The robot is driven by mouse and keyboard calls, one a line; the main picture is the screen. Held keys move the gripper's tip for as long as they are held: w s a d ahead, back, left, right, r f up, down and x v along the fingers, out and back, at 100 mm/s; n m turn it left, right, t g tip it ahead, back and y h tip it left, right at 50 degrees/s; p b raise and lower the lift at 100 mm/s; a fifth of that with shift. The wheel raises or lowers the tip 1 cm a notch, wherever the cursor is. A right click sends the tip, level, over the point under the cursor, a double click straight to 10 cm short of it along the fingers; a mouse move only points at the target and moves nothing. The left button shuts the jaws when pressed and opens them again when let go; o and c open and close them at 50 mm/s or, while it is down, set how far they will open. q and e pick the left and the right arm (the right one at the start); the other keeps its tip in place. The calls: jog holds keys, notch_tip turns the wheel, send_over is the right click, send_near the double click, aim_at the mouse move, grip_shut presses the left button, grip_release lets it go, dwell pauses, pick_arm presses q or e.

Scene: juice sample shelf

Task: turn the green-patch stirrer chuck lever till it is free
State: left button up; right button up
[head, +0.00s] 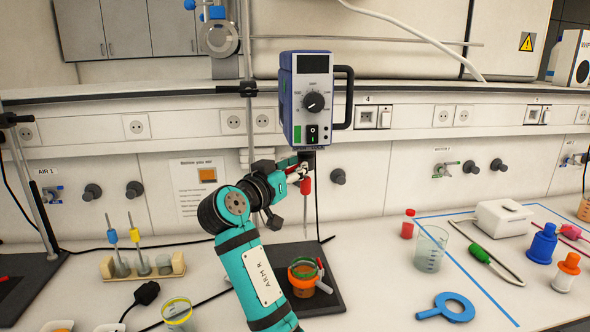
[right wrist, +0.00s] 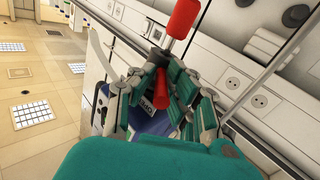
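The stirrer motor (head: 312,95) is a blue-grey box with a black knob, a dark display and a green patch (head: 297,134) low on its front. Below it, the chuck lever shows red parts; its red grip (head: 306,184) hangs down in the head view. The lever also shows red in the right wrist view (right wrist: 183,18), with a red cylinder (right wrist: 160,85) between the fingers. My right gripper (head: 296,172) is just under the motor, its fingertips closed in around the lever. The fingers partly hide the chuck. My left gripper is not in view.
A jar with orange liquid (head: 303,284) stands on the dark stand base (head: 330,292) below. A test-tube rack (head: 143,268) is at left. A beaker (head: 430,248) and a blue ring-shaped item (head: 447,307) are at right. A vertical stand rod (head: 246,50) rises behind.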

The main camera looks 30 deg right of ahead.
jog(key=o, duration=0.3)
jog(key=shift+s+r, duration=0.1)
jog(key=shift+r, duration=0.2)
jog(key=shift+w+a+f, duration=0.1)
jog(key=shift+w+f, duration=0.15)
jog(key=shift+w, duration=0.05)
jog(key=v, duration=0.7)
jog(key=shift+s+a, duration=0.15)
jog(key=shift+s, duration=0.05)
